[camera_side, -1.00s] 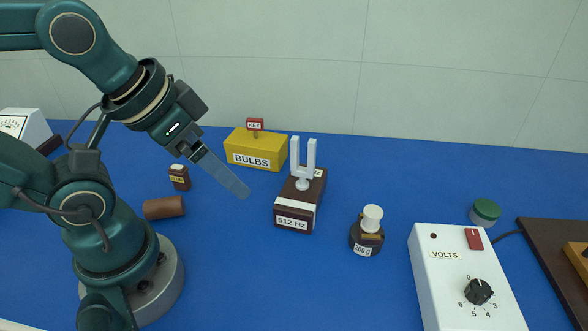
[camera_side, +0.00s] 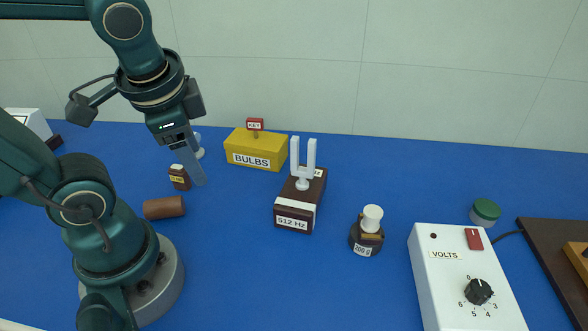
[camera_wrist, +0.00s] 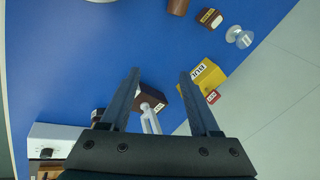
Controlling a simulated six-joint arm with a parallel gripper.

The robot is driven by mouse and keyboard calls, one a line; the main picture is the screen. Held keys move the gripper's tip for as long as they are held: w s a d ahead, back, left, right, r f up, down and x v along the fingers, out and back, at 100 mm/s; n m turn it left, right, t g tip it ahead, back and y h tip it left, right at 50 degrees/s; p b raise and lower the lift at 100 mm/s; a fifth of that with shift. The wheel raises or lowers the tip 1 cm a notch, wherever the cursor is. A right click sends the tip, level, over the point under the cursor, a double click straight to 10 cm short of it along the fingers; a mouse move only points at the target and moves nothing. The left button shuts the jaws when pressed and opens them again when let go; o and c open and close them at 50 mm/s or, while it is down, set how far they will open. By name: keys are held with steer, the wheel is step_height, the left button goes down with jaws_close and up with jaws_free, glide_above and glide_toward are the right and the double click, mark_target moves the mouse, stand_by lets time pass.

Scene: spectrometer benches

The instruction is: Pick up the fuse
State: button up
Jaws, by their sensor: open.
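A small dark brown block with a pale top and a yellow label (camera_side: 179,177) stands on the blue bench left of the yellow box; it looks like the fuse, but I cannot read its label. In the wrist view it shows at the top right (camera_wrist: 209,18), clear of my fingers. My gripper (camera_side: 198,183) points down just right of the block in the side view, and I cannot tell its exact height. In the wrist view my gripper (camera_wrist: 160,74) has its two fingers spread with nothing between the tips.
A brown cylinder (camera_side: 165,207) lies near the block. A pale glass piece (camera_side: 198,150) stands behind my gripper. A yellow BULBS box (camera_side: 262,143), a tuning fork on its block (camera_side: 294,222), a 200 g weight (camera_side: 366,238) and a VOLTS box (camera_side: 440,290) stand to the right.

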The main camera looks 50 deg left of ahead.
steer(key=w+a+f+m+g+y, duration=0.1)
steer(key=a+m+g+y, duration=0.5)
steer(key=a, duration=0.5)
steer(key=g+y, duration=0.2)
steer(key=g, duration=0.2)
glide_above(182, 168)
steer(key=shift+m, duration=0.4)
steer(key=f, duration=0.4)
steer(key=shift+w+f, duration=0.2)
steer(key=shift+w, duration=0.15)
steer(key=shift+s+f+g, duration=0.25)
steer(key=shift+f+g, duration=0.15)
steer(key=shift+f, duration=0.2)
step_height(182, 168, down, 6)
steer(key=shift+f, duration=0.25)
steer(key=x, duration=0.5)
steer(key=shift+f, duration=0.2)
steer(key=shift+c, duration=0.3)
jaws_close()
